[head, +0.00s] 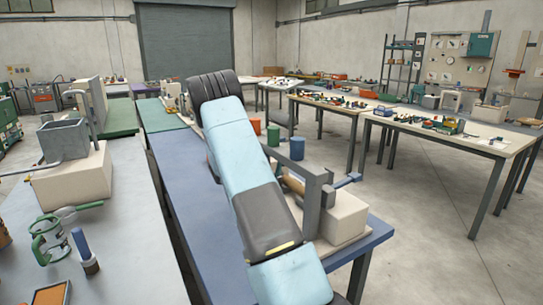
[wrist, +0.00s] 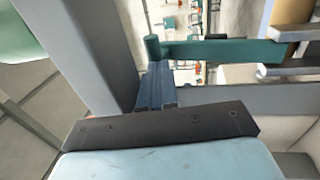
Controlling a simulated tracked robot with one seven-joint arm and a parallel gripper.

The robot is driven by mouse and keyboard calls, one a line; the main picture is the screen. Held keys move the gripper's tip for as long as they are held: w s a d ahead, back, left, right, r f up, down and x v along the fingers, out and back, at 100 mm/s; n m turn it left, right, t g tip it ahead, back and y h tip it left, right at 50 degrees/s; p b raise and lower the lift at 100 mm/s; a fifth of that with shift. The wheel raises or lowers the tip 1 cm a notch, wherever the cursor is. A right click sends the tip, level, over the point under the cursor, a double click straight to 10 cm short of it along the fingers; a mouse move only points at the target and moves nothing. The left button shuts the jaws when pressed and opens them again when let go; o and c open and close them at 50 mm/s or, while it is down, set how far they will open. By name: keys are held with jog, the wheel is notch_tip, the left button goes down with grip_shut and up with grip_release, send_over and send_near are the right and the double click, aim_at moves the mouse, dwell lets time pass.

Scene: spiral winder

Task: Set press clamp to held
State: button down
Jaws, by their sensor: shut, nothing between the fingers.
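A bench device with a grey upright frame (head: 314,200), a brown roller (head: 292,183), a cream block (head: 345,218) and a blue lever (head: 347,181) stands behind my arm in the head view. I cannot tell for sure which part is the press clamp. In the wrist view my gripper (wrist: 156,68) is shut and empty, its blue fingers together. A teal bar (wrist: 225,50) with a rounded end lies just beyond the fingertips; I cannot tell whether they touch. A grey post (wrist: 80,45) stands left of the fingers. My gripper is hidden in the head view.
The device is on a blue bench (head: 180,190). A green cup (head: 273,135) and a blue cup (head: 297,148) are behind it. A grey table (head: 125,250) with tools is at left. Open floor (head: 430,245) lies to the right, before other worktables (head: 470,140).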

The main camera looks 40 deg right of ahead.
jog(key=shift+d, duration=0.1)
dwell(0.3)
jog(key=v, duration=1.4)
jog(key=shift+f, duration=0.1)
jog(key=shift+w+a+f+h, duration=0.1)
jog(key=shift+a+f+h, duration=0.3)
jog(key=shift+f, duration=0.15)
jog(key=shift+w+a+f+h, duration=0.15)
jog(key=shift+a+f+h, duration=0.2)
jog(key=shift+f, duration=0.2)
